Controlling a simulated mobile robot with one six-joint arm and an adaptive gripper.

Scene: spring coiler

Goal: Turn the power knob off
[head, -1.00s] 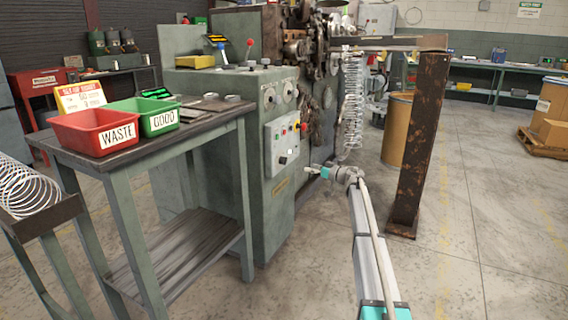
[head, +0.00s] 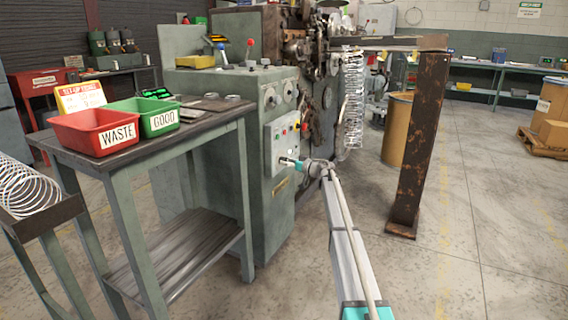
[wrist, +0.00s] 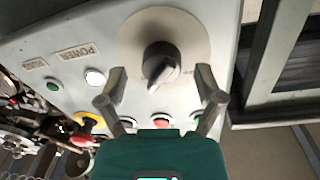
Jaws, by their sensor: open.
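The power knob (wrist: 160,60) is a dark pointer knob on a round beige plate (wrist: 190,30), shown large at the top middle of the wrist view. It sits on the pale control panel (wrist: 95,35) of the green machine (head: 262,215). My gripper (wrist: 161,76) is open and empty, with one finger on each side of the knob's pointed end in the picture. I see gaps between the fingers and the knob; the exact depth is unclear. In the head view my gripper (head: 290,162) is at the panel's lower part and hides the knob.
Several buttons and lamps, including a red button (wrist: 161,121) and a white button (wrist: 95,77), sit close to my fingers. A table (head: 180,145) with red and green bins stands left of the panel. A rusty post (head: 418,150) stands to the right.

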